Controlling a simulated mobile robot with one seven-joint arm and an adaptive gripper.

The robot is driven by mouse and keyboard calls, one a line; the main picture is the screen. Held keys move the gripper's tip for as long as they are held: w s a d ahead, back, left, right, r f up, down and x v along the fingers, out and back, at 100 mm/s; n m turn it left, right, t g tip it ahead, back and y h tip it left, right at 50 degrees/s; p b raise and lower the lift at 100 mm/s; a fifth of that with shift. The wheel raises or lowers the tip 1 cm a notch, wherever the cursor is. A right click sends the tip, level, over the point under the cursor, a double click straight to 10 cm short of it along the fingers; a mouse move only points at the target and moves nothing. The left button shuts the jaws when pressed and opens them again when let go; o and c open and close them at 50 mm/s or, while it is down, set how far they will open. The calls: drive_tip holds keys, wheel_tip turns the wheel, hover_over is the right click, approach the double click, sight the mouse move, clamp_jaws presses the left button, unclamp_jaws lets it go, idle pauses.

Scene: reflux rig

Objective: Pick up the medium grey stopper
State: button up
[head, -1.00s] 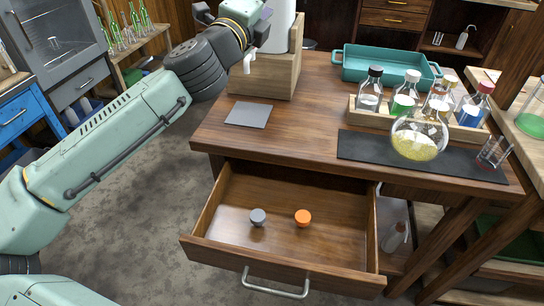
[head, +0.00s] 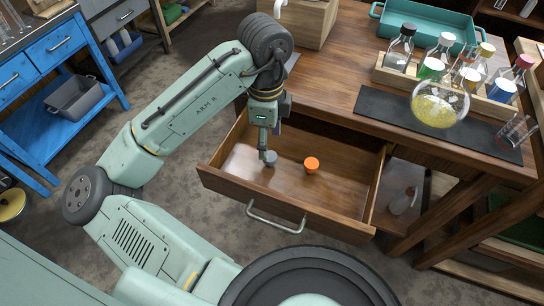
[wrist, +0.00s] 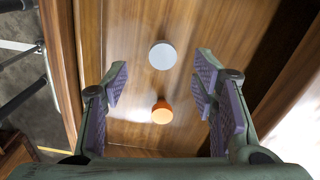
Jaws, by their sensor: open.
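The grey stopper (head: 270,157) stands in the open drawer (head: 230,178), left of an orange stopper (head: 311,165). My gripper (head: 266,152) points down into the drawer, close to the grey stopper in the head view and partly in front of it. In the wrist view my gripper (wrist: 160,88) is open and empty, its purple pads wide apart. There the grey stopper (wrist: 163,55) lies just beyond the fingertips, roughly midway across. The orange stopper (wrist: 162,113) shows between the fingers. I cannot tell the exact height of the fingertips above the stoppers.
The drawer's wooden walls and front surround my gripper closely. Above it, the tabletop (head: 338,70) carries a round flask of yellow liquid (head: 438,104) on a dark mat (head: 385,108), a rack of bottles (head: 385,73) and a teal tray (head: 385,12). The drawer's right part is clear.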

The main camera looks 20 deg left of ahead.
sight(270, 156)
wheel_tip(270, 156, down, 3)
drive_tip(key=shift+r, duration=0.1)
drive_tip(key=shift+w+d+f+p, duration=0.1)
drive_tip(key=shift+f+p, duration=0.1)
drive_tip(key=shift+f, duration=1.15)
drive_tip(key=shift+w+d+f+p, duration=0.1)
drive_tip(key=shift+f+p, duration=0.1)
drive_tip(key=shift+f, duration=1.1)
drive_tip(key=c, duration=1)
